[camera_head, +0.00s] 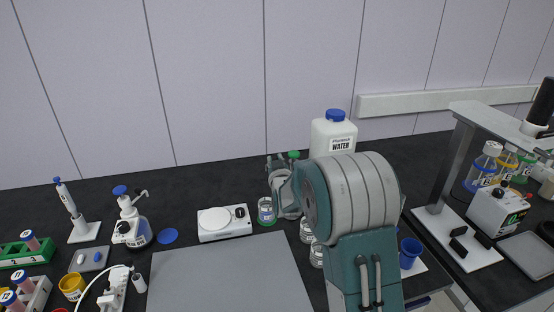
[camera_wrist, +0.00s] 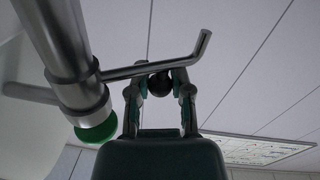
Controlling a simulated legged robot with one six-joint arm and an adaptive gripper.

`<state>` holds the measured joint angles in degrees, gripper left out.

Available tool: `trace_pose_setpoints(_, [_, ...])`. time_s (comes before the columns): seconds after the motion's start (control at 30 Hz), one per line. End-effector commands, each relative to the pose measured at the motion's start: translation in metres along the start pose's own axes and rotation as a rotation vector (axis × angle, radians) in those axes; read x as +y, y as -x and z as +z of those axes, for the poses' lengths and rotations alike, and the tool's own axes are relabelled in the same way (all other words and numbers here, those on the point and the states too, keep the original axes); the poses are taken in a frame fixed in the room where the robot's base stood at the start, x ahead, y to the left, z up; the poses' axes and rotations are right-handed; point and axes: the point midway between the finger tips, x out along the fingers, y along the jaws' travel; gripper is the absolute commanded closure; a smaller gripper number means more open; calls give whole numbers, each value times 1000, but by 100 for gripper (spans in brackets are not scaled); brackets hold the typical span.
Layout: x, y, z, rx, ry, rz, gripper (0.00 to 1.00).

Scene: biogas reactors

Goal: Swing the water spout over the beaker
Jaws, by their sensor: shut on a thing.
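The water spout (camera_wrist: 150,66) is a thin metal tube in the wrist view, running right from a thick metal pipe (camera_wrist: 72,60) and bending up at its free end. My gripper (camera_wrist: 160,82) is shut on a dark round knob (camera_wrist: 160,86) just below the spout. In the head view my gripper (camera_head: 279,172) is at the back of the bench, left of the white water container (camera_head: 333,134), partly hidden by my arm. A small glass vessel (camera_head: 265,211) with a blue label stands just below my gripper. I cannot tell whether it is the beaker.
A white stirrer or hotplate (camera_head: 224,222) stands left of the glass vessel. More glassware (camera_head: 306,231) is partly hidden by my arm. A grey mat (camera_head: 226,279) lies clear in front. A metal stand (camera_head: 450,170) rises on the right. A green cap (camera_wrist: 97,126) ends the pipe.

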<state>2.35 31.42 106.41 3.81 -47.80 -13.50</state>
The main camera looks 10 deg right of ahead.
Motion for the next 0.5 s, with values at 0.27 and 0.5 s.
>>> trace_pose_setpoints(0.27, [-3, 11, 0, 40, 2, -206, 100])
trace_pose_setpoints(0.5, [-5, 20, -1, 72, 2, -364, 100])
